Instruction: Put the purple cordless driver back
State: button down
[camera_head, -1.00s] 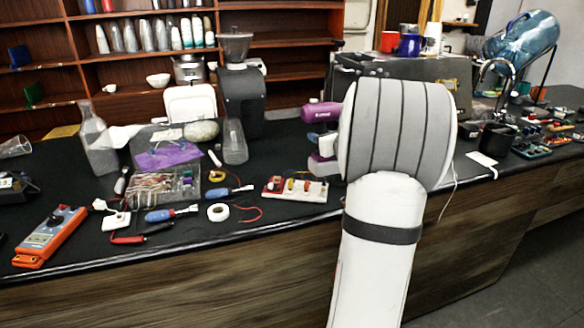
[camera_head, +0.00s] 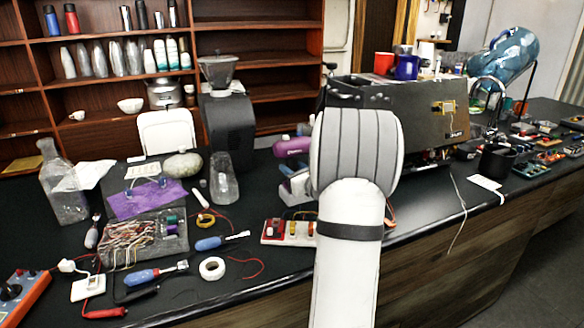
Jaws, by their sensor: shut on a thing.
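The purple cordless driver (camera_head: 291,147) shows just left of my thick grey-and-white wrist. Its purple body points left, and a grey lower part shows below it. My gripper (camera_head: 297,170) is mostly hidden behind the wrist. Only a pale part shows beside the driver's handle, and the gripper is shut on the driver there. The right part of the driver is hidden by my arm. I cannot tell whether its base touches the black counter (camera_head: 240,285).
A breadboard with red and yellow parts (camera_head: 290,232) lies below the driver. A black grinder (camera_head: 228,125) stands behind left, and an opened dark machine (camera_head: 430,110) behind right.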

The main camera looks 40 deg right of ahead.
jog(key=shift+s+d+f, duration=0.1)
jog(key=shift+d+f, duration=0.05)
jog(key=shift+f, duration=1.05)
jog(key=shift+s+d+f, duration=0.1)
jog(key=shift+f, duration=1.1)
jog(key=c, duration=1.1)
grip_release()
jog(key=shift+a+f, duration=0.1)
jog(key=shift+f, duration=0.05)
